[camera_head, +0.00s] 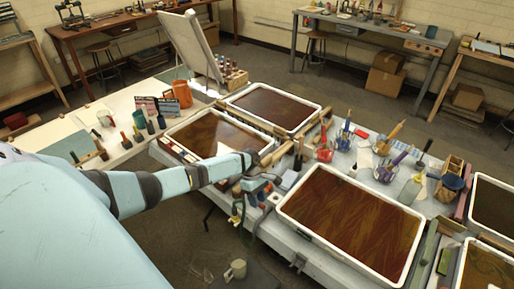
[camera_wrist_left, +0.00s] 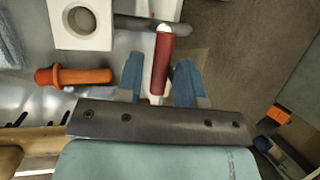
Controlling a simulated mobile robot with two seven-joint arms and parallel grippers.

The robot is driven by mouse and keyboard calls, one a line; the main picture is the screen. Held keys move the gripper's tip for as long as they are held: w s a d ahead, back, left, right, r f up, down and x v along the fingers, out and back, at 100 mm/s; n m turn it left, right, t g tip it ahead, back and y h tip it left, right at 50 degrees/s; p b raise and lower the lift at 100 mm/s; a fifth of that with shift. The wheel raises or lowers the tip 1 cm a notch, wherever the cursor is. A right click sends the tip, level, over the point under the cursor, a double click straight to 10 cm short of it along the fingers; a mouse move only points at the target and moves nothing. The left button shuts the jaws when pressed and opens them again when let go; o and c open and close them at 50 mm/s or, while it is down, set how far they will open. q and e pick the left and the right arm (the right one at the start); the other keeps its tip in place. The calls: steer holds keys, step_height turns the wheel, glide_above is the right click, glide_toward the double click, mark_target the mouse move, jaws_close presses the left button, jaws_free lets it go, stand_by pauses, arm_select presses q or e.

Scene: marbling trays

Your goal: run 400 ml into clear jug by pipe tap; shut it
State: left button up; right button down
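My left gripper (camera_wrist_left: 158,78) is open in the left wrist view, its two blue fingers either side of a red handle (camera_wrist_left: 160,62) with white ends. The fingers look apart from the handle; contact is hard to tell. I cannot tell for sure that this handle is the pipe tap's lever. I cannot make out the clear jug or any water level with certainty. My right gripper is not in view.
An orange handle (camera_wrist_left: 75,76) and a white block with a round hole (camera_wrist_left: 82,22) lie left of the gripper. A large tray (camera_head: 412,215) of brown liquid is to the right. A beige mug (camera_head: 236,271) stands low on a dark surface in front.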

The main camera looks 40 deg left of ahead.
arm_select(q)
steer(key=shift+o, duration=0.4)
steer(key=v, duration=1.3)
steer(key=shift+a+r+b, duration=0.15)
steer(key=shift+r+b, duration=0.2)
